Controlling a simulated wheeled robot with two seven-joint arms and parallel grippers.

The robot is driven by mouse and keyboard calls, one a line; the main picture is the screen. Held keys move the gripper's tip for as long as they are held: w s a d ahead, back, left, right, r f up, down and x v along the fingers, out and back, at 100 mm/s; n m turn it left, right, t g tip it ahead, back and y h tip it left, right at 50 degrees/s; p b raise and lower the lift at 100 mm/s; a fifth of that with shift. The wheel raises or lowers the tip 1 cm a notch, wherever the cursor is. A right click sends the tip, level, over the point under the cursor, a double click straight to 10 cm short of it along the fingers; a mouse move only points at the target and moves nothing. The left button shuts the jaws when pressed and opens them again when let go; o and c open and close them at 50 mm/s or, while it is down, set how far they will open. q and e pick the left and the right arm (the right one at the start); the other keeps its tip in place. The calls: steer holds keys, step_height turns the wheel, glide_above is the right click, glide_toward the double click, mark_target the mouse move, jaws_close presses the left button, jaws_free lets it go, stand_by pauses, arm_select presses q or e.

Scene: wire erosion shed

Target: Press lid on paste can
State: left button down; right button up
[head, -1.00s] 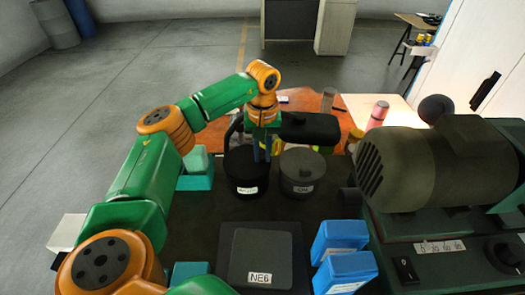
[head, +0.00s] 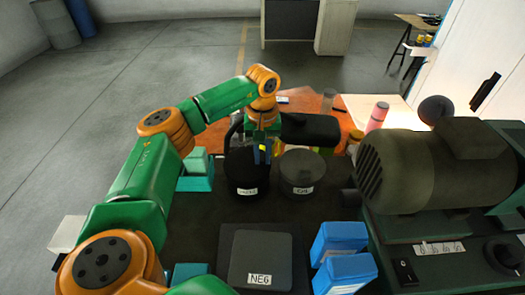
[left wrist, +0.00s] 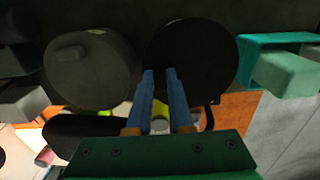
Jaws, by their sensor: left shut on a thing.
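My left gripper (head: 263,155) points down over the right side of a black can (head: 246,178) with a white label. Its blue fingers show in the left wrist view (left wrist: 160,74), at the edge of a round black disc (left wrist: 200,62) that looks like the lid. The fingers are shut on it, with a small gap between them; the exact grip is hard to make out, dark on dark. The disc covers the can's top; whether it is seated flat I cannot tell. My right gripper is not in view.
A dark grey labelled can (head: 303,175) stands close on the right. A large motor (head: 435,170) fills the right.

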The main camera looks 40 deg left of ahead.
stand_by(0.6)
arm_select(q)
steer(key=shift+c, duration=1.3)
jaws_free()
step_height(320, 180, up, 2)
steer(key=shift+r, duration=2.45)
jaws_close()
